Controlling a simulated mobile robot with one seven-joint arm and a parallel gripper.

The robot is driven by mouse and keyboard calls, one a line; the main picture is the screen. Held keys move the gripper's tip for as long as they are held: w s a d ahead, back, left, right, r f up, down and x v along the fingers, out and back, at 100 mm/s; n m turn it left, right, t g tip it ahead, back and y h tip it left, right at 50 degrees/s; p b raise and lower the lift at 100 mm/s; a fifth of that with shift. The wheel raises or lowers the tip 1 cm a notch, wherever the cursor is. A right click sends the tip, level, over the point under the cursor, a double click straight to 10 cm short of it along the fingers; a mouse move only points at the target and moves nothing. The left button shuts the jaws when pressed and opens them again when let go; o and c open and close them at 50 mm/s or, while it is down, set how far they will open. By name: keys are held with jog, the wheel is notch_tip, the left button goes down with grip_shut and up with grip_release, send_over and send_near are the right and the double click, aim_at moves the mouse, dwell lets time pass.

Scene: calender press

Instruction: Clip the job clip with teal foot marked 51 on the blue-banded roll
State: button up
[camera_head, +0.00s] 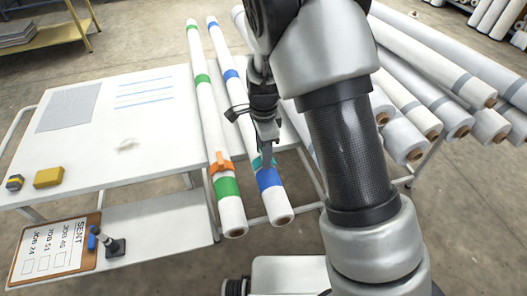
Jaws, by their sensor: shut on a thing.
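The blue-banded roll (275,200) is a long white roll with blue bands, lying beside the green-banded roll (232,210). My gripper (266,152) is over the near end of the blue-banded roll, just behind its near blue band. It is shut on the job clip, whose teal foot (258,163) shows at the roll's surface. The dark fingers hide most of the clip, and its number cannot be read. I cannot tell whether the foot is fully seated around the roll or only touching it. An orange clip (220,165) sits on the green-banded roll.
A white table (150,125) at left holds a yellow block (48,177) and a small dark-and-yellow item (15,182). A "SENT" clipboard (55,248) and a stamp (112,245) lie on a lower shelf. Several grey-banded rolls (430,75) lie at right, partly behind my arm.

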jog(key=shift+f, duration=0.35)
dwell(0.5)
jog(key=o, duration=1.6)
jog(key=shift+r, duration=0.1)
jog(key=shift+r+p, duration=2.8)
jog(key=shift+r, duration=0.65)
